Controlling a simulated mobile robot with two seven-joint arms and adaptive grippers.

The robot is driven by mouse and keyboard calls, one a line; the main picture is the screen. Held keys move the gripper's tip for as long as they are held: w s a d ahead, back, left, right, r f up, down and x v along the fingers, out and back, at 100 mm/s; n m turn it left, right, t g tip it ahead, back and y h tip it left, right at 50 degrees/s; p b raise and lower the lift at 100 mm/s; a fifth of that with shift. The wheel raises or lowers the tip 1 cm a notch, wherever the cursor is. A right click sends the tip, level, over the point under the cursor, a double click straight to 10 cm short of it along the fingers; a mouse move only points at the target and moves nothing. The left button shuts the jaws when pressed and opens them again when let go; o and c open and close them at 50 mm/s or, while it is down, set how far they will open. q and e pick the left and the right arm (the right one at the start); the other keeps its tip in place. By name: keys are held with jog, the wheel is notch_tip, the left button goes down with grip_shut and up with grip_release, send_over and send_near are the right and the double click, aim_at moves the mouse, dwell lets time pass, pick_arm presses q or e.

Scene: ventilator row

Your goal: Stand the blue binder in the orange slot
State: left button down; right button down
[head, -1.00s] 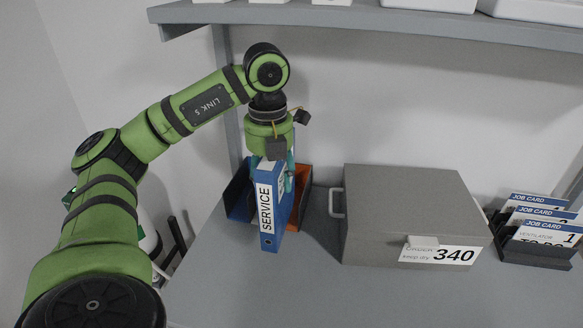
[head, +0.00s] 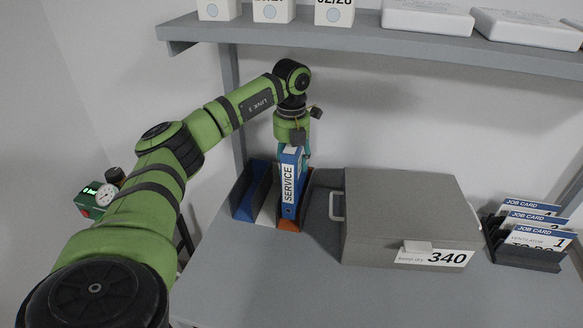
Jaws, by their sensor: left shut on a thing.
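The blue binder (head: 289,184), with a white SERVICE label on its spine, stands upright at the orange slot (head: 288,226) of a sorter. The slot's orange floor shows just in front of the binder's foot. My left gripper (head: 292,146) is shut on the binder's top from above. Its fingers are partly hidden behind the binder. I cannot tell whether the binder's foot touches the slot floor. Left of it are a white slot (head: 267,209) and a blue slot (head: 250,196), both looking empty. My right gripper is not in view.
A grey box (head: 400,215) marked 340, with a side handle (head: 336,206), stands right of the sorter. A job card rack (head: 526,250) is at the far right. A shelf (head: 380,42) with boxes hangs above. The front of the table (head: 330,290) is clear.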

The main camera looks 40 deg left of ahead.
pick_arm(q)
jog(key=f+p, duration=0.1)
jog(key=f, duration=0.2)
jog(key=shift+w+f, duration=0.15)
jog(key=shift+w, duration=0.05)
jog(key=c, duration=0.5)
grip_release()
jog(key=shift+s+f, duration=0.1)
jog(key=shift+c, duration=0.2)
notch_tip(320, 180, up, 8)
jog(key=b, duration=0.1)
jog(key=shift+f, duration=0.15)
